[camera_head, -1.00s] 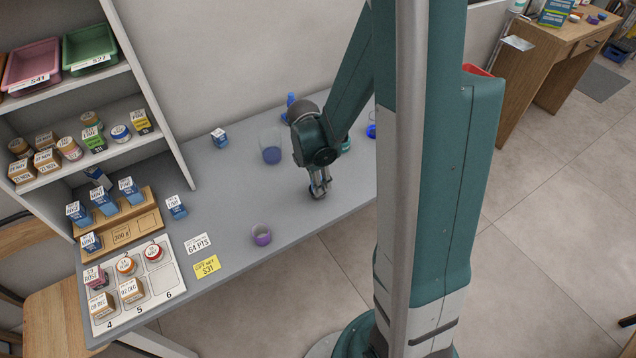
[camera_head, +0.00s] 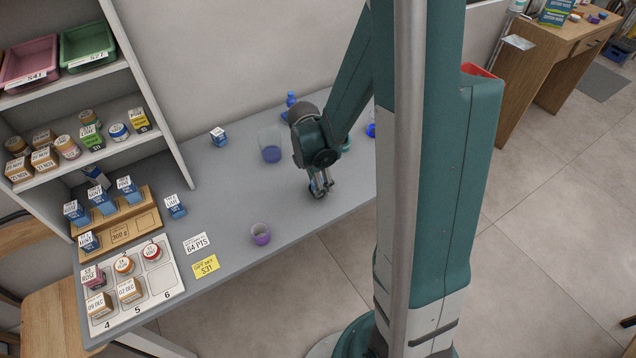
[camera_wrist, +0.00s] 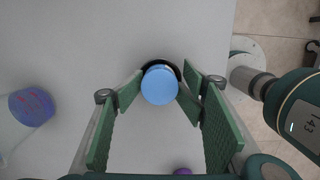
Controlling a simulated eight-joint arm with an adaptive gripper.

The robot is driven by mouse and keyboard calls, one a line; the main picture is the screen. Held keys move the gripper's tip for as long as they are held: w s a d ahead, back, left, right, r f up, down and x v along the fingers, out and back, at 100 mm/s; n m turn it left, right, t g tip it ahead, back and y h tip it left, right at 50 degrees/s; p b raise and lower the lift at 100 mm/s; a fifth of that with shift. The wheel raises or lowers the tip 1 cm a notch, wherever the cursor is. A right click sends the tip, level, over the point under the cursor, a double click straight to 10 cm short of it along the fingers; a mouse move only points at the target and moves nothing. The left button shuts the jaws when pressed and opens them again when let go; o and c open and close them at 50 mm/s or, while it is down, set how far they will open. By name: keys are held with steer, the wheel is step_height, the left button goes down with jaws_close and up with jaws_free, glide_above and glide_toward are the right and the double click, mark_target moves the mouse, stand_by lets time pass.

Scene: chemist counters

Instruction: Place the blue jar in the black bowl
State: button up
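The blue jar (camera_wrist: 160,86) shows as a round light-blue top between my fingertips in the wrist view. A dark rim, which looks like the black bowl (camera_wrist: 172,67), shows just behind it at the upper right. The jar overlaps most of the bowl, so I cannot tell whether it rests inside or is held just above. My gripper (camera_wrist: 160,92) has a green pad close on each side of the jar; whether the pads touch it is unclear. In the head view my gripper (camera_head: 320,188) points down close to the grey counter, with jar and bowl mostly hidden there.
A purple cup (camera_head: 261,235) stands near the counter's front edge, left of my gripper. A clear beaker with blue liquid (camera_head: 271,152) stands behind and left. Small boxes and a numbered tray (camera_head: 158,280) are farther left, below a shelf (camera_head: 100,155). Grey counter (camera_head: 225,185) lies bare between.

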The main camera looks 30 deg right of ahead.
steer(key=shift+r, duration=0.2)
stand_by(0.6)
steer(key=shift+r+p, duration=0.65)
step_height(320, 180, up, 11)
steer(key=a+p, duration=0.1)
steer(key=shift+a+p, duration=0.35)
steer(key=shift+a, duration=0.05)
steer(key=shift+r, duration=0.1)
stand_by(0.4)
steer(key=s+a+r+m+t+y, duration=0.1)
steer(key=s+a+r+m+t, duration=0.2)
steer(key=s+a+r+m, duration=0.3)
steer(key=s+a+r+m+t, duration=0.4)
steer(key=s+a+r+m, duration=0.2)
steer(key=r+m, duration=0.6)
steer(key=shift+s+a+y, duration=0.35)
steer(key=shift+a+y, duration=0.05)
steer(key=shift+a, duration=0.2)
